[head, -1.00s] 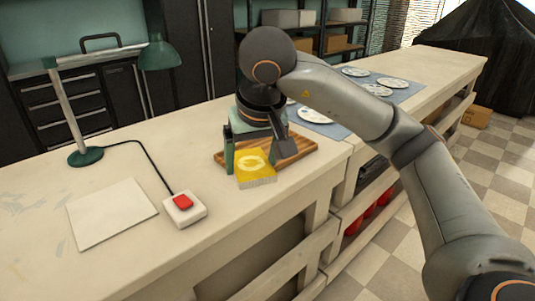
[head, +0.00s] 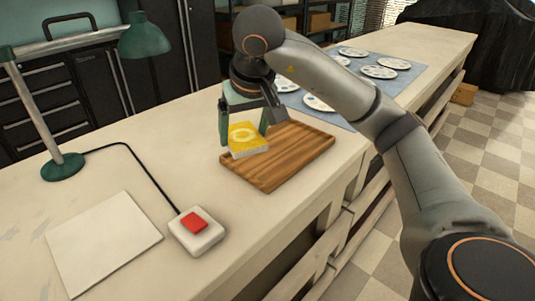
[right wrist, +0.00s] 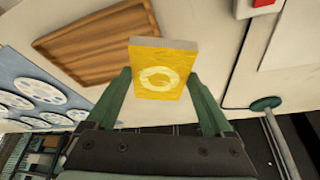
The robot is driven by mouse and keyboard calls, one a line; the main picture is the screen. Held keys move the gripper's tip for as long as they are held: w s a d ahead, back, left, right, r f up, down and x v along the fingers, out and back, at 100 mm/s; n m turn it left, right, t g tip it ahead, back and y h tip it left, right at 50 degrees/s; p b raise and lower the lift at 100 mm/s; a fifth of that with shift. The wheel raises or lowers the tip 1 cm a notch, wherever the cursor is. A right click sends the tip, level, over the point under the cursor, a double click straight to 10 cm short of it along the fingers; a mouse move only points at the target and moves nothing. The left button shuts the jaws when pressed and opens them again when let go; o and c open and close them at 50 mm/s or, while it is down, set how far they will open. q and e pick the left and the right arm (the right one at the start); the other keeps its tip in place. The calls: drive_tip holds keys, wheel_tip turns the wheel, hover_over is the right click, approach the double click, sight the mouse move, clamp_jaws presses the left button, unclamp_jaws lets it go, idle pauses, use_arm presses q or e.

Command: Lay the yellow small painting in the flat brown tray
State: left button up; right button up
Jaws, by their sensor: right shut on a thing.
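The yellow small painting (head: 246,139) has a pale ring on its face. My right gripper (head: 243,125) is shut on it, with a green finger on either side. In the head view the painting overlaps the far left corner of the flat brown tray (head: 285,165), which is striped wood and empty. In the right wrist view the painting (right wrist: 160,72) sits between the fingertips (right wrist: 163,85), and the tray (right wrist: 95,45) lies beyond it to the left. The painting appears held above the counter; its exact height is unclear. My left gripper is not in view.
A white box with a red button (head: 196,229) and a white sheet (head: 103,242) lie left of the tray. A green desk lamp (head: 63,165) stands at the far left. A blue mat (head: 400,82) with several white plates lies behind on the right.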

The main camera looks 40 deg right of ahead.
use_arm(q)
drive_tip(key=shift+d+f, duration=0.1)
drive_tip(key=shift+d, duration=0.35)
use_arm(e)
drive_tip(key=w+d+f, duration=0.1)
drive_tip(key=d+f, duration=0.1)
drive_tip(key=d, duration=0.2)
use_arm(q)
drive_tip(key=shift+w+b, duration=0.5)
drive_tip(key=shift+b, duration=0.1)
use_arm(e)
hover_over(264, 160)
drive_tip(key=s+a, duration=0.1)
drive_tip(key=s, duration=0.1)
drive_tip(key=f, duration=0.5)
drive_tip(key=shift+w, duration=0.2)
drive_tip(key=shift+d+f, duration=0.2)
drive_tip(key=shift+f, duration=0.1)
use_arm(q)
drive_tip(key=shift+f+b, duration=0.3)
drive_tip(key=shift+b, duration=0.1)
use_arm(e)
wheel_tip(264, 160, down, 3)
drive_tip(key=shift+w+d+r, duration=0.1)
drive_tip(key=shift+r, duration=0.05)
drive_tip(key=shift+f, duration=0.3)
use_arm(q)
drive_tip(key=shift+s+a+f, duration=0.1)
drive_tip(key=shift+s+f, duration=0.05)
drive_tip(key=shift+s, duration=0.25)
